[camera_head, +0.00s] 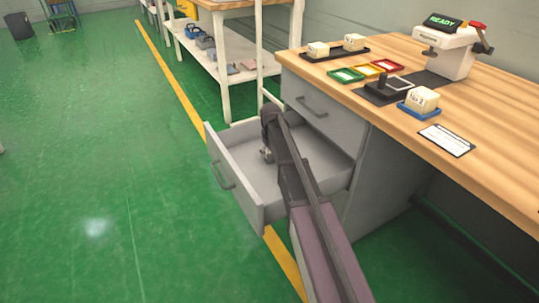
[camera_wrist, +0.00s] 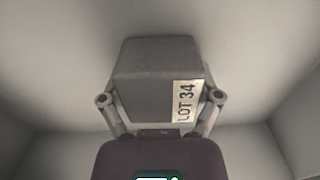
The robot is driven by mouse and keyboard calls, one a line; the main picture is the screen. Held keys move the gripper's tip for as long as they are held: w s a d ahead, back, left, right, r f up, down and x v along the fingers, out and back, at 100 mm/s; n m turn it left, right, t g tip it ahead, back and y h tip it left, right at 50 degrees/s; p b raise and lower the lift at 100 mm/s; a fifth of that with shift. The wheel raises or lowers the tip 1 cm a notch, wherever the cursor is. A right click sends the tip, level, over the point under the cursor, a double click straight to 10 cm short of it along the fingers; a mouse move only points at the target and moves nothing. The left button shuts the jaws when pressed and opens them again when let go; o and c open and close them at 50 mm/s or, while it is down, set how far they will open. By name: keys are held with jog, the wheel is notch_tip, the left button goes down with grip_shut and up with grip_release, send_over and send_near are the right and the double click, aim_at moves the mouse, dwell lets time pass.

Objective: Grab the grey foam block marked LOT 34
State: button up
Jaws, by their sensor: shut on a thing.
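The grey foam block (camera_wrist: 145,85) fills the middle of the wrist view, and its white label (camera_wrist: 187,101) reads LOT 34. My gripper (camera_wrist: 160,97) has one finger on each side of the block and is shut on it. In the head view my gripper (camera_head: 267,154) reaches down into the open grey drawer (camera_head: 232,168). The block cannot be made out there, as my arm covers that part of the drawer. I cannot tell whether the block touches the drawer floor.
The drawer walls surround my gripper closely. The wooden workbench (camera_head: 450,105) above holds red, yellow, green and blue trays, pale labelled blocks and a machine (camera_head: 447,50) reading READY. A white shelf table (camera_head: 228,60) stands behind.

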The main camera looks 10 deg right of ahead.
jog(key=shift+r+p, duration=4.7)
jog(key=shift+r, duration=0.15)
